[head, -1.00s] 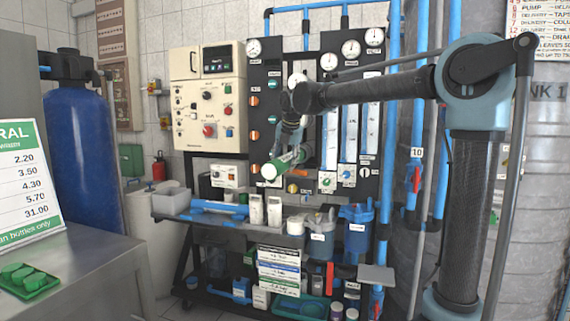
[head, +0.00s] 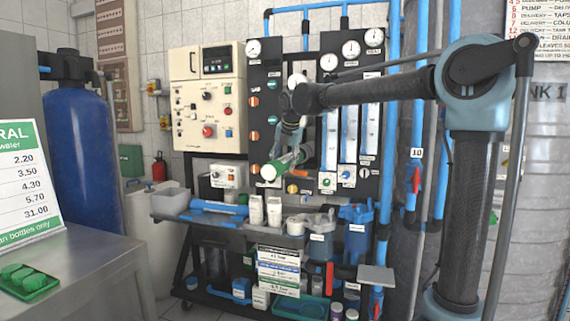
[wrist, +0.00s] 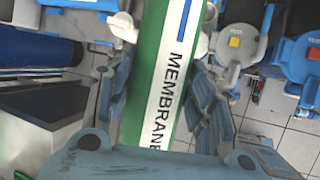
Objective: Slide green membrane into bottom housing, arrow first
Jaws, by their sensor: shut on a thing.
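The green membrane (head: 285,162) is a green cylinder with a pale end, held tilted in front of the rack's black panel in the head view. In the wrist view the membrane (wrist: 158,70) runs from the top edge down between my fingers. It has a white band reading "MEMBRANE" and a blue mark near the top; I cannot tell whether that is the arrow. My gripper (wrist: 163,100) is shut on it, with one finger on each side; it also shows in the head view (head: 292,150). I cannot tell for sure which part is the bottom housing.
A blue horizontal cylinder (head: 215,207) lies on the rack's shelf beside a grey bin (head: 171,200). White bottles (head: 256,209) and blue filter housings (head: 357,226) stand to its right. A steel counter (head: 85,262) is at the left. The air around the membrane looks clear.

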